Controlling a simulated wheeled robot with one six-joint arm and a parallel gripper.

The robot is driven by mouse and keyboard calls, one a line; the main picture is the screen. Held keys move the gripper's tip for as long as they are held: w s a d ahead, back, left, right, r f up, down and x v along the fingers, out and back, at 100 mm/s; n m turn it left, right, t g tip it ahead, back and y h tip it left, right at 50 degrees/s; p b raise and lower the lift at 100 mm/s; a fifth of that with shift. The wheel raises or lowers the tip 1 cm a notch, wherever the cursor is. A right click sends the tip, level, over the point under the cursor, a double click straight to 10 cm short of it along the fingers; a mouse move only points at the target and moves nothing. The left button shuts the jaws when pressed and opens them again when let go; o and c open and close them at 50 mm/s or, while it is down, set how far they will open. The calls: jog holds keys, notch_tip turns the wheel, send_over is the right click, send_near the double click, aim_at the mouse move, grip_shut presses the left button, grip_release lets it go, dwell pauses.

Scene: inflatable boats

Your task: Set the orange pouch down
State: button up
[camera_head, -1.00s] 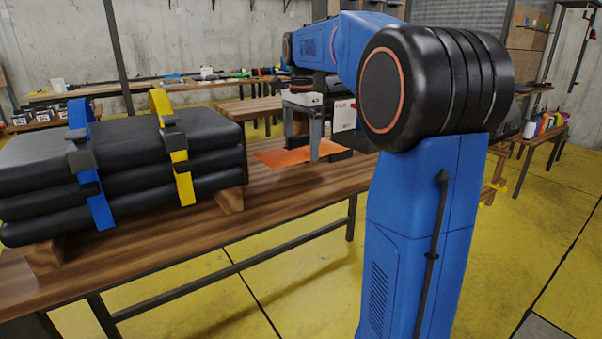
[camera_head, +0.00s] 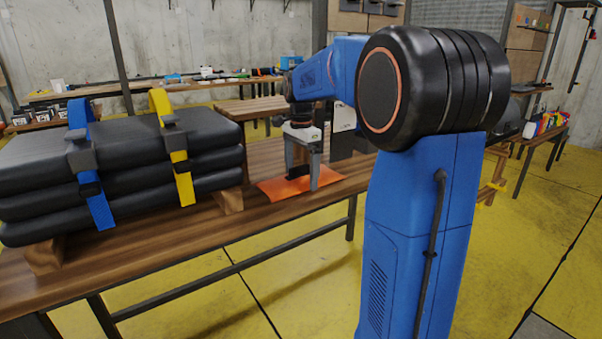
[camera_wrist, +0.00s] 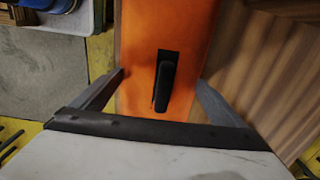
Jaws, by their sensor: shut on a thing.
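In the wrist view the pouch (camera_wrist: 165,30) runs up the middle, with a dark handle-like strip on top. My gripper (camera_head: 301,184) points down over the pouch. In the wrist view the gripper (camera_wrist: 161,78) has one finger at each side of the pouch and is shut on it. I cannot tell whether the pouch touches the bench top. Part of the pouch is hidden behind my gripper's fingers.
A stack of black pads (camera_head: 125,165) with a blue strap (camera_head: 95,190) and a yellow strap (camera_head: 182,180) stands on wooden blocks left of the pouch. Yellow floor (camera_head: 215,285) lies in front of the bench.

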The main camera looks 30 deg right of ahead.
aim_at(301, 167)
jog(key=shift+f, duration=0.15)
jog(key=o, duration=1)
notch_tip(301, 167, up, 12)
jog(key=shift+r, duration=0.15)
